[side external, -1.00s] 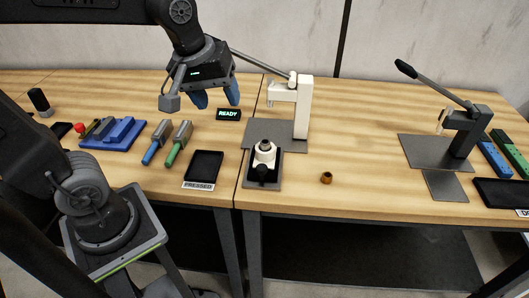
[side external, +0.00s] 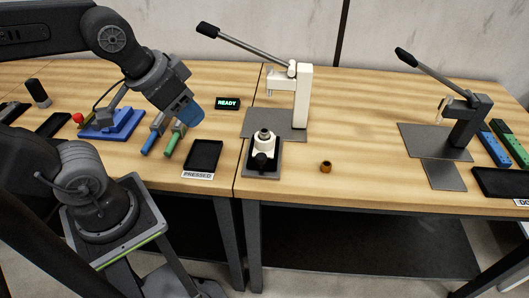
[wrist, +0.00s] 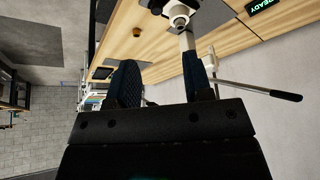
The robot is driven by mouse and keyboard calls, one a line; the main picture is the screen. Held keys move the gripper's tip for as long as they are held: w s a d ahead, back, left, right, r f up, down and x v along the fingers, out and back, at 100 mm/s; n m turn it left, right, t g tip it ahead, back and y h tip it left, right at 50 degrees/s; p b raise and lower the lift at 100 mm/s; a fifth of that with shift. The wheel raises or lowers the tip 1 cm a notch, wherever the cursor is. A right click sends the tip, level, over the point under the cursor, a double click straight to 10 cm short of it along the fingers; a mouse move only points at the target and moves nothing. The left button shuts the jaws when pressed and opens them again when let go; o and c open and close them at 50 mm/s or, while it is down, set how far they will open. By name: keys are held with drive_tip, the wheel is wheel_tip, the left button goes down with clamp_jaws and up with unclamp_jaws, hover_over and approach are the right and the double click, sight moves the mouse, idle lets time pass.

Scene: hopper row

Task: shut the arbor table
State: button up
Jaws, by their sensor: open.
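The white arbor press (side external: 303,100) stands on a grey base plate (side external: 262,125). Its dark sliding table (side external: 275,170) sticks out toward the front edge of the bench. On this table sits a white fixture (side external: 263,146) with a black knob (side external: 259,162). The fixture also shows at the top of the wrist view (wrist: 180,14). My gripper (side external: 187,112) is left of the table, above the tray marked PRESSED, pointing down and right. In the wrist view its blue fingers (wrist: 160,80) are apart with nothing held between them.
The dark PRESSED tray (side external: 203,155), green and blue handled tools (side external: 174,140) and a lit READY sign (side external: 227,103) are to the left. A brass piece (side external: 326,166) lies right of the table. A second, dark press (side external: 465,125) stands farther right.

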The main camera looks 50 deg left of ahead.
sight(261, 168)
drive_tip(key=w+d+f+m+g+y, duration=0.1)
drive_tip(key=f, duration=0.1)
drive_tip(key=w+d+f+m+g+y, duration=0.1)
drive_tip(key=d+f, duration=0.1)
drive_tip(key=w+d+f+m+g+y, duration=0.1)
drive_tip(key=w+f, duration=0.1)
drive_tip(key=shift+d+f, duration=0.1)
drive_tip(key=shift+d, duration=0.05)
drive_tip(key=c, duration=0.7)
drive_tip(key=w+d+f+m+t+y, duration=0.1)
drive_tip(key=d+f, duration=0.2)
drive_tip(key=w+d+f+m+y, duration=0.1)
drive_tip(key=d+f, duration=0.1)
drive_tip(key=f, duration=0.1)
drive_tip(key=w+d+f+m+t+y, duration=0.1)
drive_tip(key=d+f+m+y, duration=0.1)
drive_tip(key=d+f, duration=0.1)
drive_tip(key=shift+w+d+t, duration=0.15)
drive_tip(key=shift+d+t, duration=0.15)
clamp_jaws()
drive_tip(key=x, duration=0.4)
drive_tip(key=a+r+x, duration=0.1)
drive_tip(key=x, duration=0.6)
drive_tip(key=shift+w+a, duration=0.3)
drive_tip(key=shift+w, duration=0.2)
drive_tip(key=shift+w+a, duration=0.5)
drive_tip(key=shift+a, duration=0.15)
